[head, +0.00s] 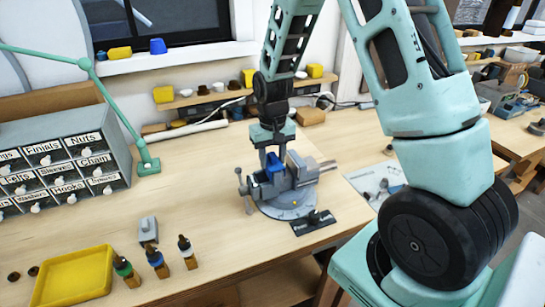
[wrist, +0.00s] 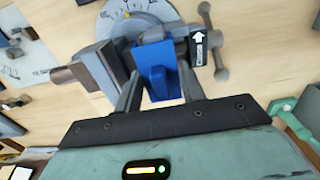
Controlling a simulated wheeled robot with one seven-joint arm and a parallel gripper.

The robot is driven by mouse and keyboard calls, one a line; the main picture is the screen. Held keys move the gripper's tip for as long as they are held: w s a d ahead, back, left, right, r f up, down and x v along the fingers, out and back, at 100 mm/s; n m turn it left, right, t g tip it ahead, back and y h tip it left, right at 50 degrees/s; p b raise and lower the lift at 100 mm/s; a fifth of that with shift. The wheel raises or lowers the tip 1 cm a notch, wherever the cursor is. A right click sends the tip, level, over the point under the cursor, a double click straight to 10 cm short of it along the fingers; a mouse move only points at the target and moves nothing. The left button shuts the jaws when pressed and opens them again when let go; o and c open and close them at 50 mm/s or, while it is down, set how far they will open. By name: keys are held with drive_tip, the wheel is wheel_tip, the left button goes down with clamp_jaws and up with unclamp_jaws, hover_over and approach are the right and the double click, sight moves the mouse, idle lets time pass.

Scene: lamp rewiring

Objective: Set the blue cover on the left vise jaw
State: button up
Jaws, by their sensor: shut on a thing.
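The blue cover (head: 276,164) is at the left jaw of the grey vise (head: 304,180) in the head view. My gripper (head: 270,150) points down over that jaw and is shut on the cover. In the wrist view the blue cover (wrist: 158,72) stands between my two fingers (wrist: 158,88). It lies against the handle-side part of the vise, and the bare grey jaw (wrist: 102,66) is beside it. A gap shows between the cover and that jaw. I cannot tell whether the cover is fully seated, as my fingers hide part of it.
A dark label plate (head: 314,222) lies in front of the vise's round base. A small grey block (head: 148,230), several dropper bottles (head: 155,262) and a yellow tray (head: 72,278) are at the front left. A drawer cabinet (head: 62,165) stands at left.

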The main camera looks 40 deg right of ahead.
drive_tip(key=shift+f, duration=0.2)
drive_tip(key=o, duration=1.1)
drive_tip(key=shift+r, duration=0.1)
wheel_tip(320, 180, up, 17)
drive_tip(key=b, duration=0.4)
drive_tip(key=shift+r, duration=0.15)
wheel_tip(320, 180, up, 9)
drive_tip(key=p, duration=0.8)
